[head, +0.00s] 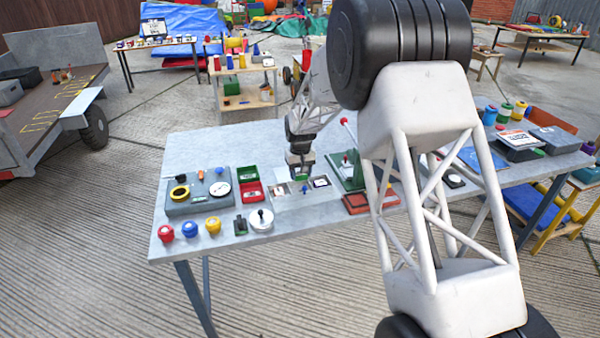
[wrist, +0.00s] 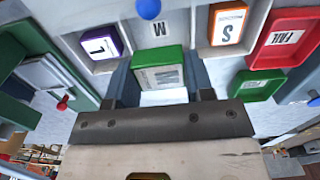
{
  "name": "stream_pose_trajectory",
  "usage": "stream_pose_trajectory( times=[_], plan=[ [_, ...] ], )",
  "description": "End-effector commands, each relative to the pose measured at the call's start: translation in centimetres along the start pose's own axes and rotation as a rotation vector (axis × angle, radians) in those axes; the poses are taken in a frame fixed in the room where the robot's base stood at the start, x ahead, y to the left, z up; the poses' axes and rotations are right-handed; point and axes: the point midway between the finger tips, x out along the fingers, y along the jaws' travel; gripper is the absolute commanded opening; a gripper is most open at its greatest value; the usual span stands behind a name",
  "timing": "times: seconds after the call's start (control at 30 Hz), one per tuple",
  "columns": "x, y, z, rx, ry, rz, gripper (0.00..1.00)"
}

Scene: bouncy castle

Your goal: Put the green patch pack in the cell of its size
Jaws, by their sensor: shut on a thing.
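My gripper (head: 300,174) is shut on the green patch pack (wrist: 158,68), which has a pale label and sits between the two fingers. It also shows small and green at the fingertips in the head view (head: 302,178). The grey sorting tray (head: 290,207) is below. In the wrist view, the pack lines up with the middle cell, marked M (wrist: 159,29). An orange-edged pack marked S (wrist: 229,25) lies in one side cell and a purple-edged pack (wrist: 100,46) in the other. The pack hides much of the middle cell, and its height above it is unclear.
A blue knob (wrist: 148,9) stands near the M mark. A red FAIL bin (wrist: 286,38) and a green bin (wrist: 257,85) flank the S side. A green stand with a red-tipped lever (wrist: 63,102) is on the other side. Bare tabletop (head: 200,147) lies behind.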

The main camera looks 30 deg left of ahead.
Motion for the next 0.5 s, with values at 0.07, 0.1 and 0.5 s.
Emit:
stream_pose_trajectory(
  times=[0.07,0.1,0.5],
  plan=[
    [0.0,0.0,0.0,0.0,0.0,0.0,0.25],
    [0.1,0.0,0.0,0.0,0.0,0.0,0.25],
    [1.6,0.0,0.0,0.001,-0.001,0.0,0.25]
  ],
)
